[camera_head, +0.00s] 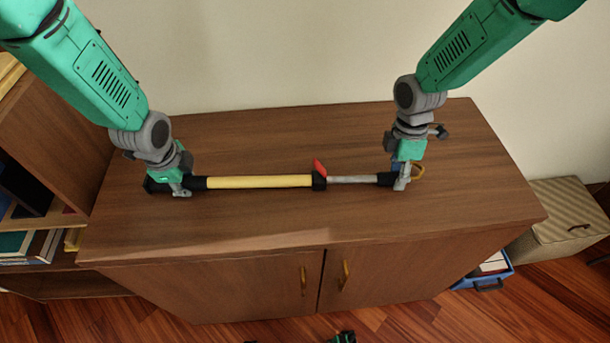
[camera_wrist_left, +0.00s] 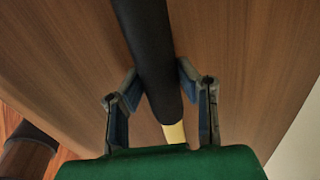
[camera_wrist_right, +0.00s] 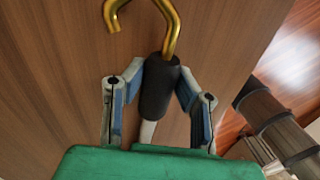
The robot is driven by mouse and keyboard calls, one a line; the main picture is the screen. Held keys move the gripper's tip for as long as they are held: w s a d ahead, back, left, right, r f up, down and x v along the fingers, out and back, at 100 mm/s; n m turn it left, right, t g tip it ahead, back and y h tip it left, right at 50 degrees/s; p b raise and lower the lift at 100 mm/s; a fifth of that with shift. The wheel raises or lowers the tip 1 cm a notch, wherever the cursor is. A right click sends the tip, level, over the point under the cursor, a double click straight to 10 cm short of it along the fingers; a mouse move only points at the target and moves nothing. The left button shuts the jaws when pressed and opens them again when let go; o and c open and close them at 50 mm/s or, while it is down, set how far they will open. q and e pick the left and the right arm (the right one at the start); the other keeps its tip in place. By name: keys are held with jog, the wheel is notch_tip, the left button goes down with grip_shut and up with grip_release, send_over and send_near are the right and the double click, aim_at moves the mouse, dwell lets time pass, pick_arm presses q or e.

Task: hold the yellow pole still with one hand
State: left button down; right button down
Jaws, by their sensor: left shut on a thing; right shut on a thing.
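The pole lies level across the cabinet top in the head view, with a yellow tube (camera_head: 260,182), a black collar with a red lever, a thin grey rod (camera_head: 350,180) and black grips at both ends. My left gripper (camera_head: 180,188) is shut on the black grip at the left end. The left wrist view shows this black grip (camera_wrist_left: 148,45) between both fingers, with a bit of yellow below. My right gripper (camera_head: 402,182) is shut on the black grip (camera_wrist_right: 160,88) at the right end. A brass hook (camera_wrist_right: 168,22) sticks out past that grip.
The wooden cabinet (camera_head: 230,228) has two closed doors with brass handles. A bookshelf (camera_head: 50,130) stands at the left. A blue crate (camera_head: 490,275) and a beige box (camera_head: 560,215) are on the floor at the right. The cabinet top around the pole is clear.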

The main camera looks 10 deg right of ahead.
aim_at(432, 184)
jog(key=shift+s+d, duration=0.2)
jog(key=shift+d, duration=2.15)
jog(key=shift+s+d, duration=0.15)
jog(key=shift+d, duration=2.15)
jog(key=c, duration=1.1)
grip_release()
jog(key=shift+a, duration=0.1)
jog(key=r, duration=0.4)
jog(key=w+r, duration=0.1)
jog(key=r, duration=0.2)
jog(key=w+r, duration=0.1)
jog(key=r, duration=0.3)
jog(key=shift+w+r, duration=0.25)
jog(key=shift+r, duration=0.1)
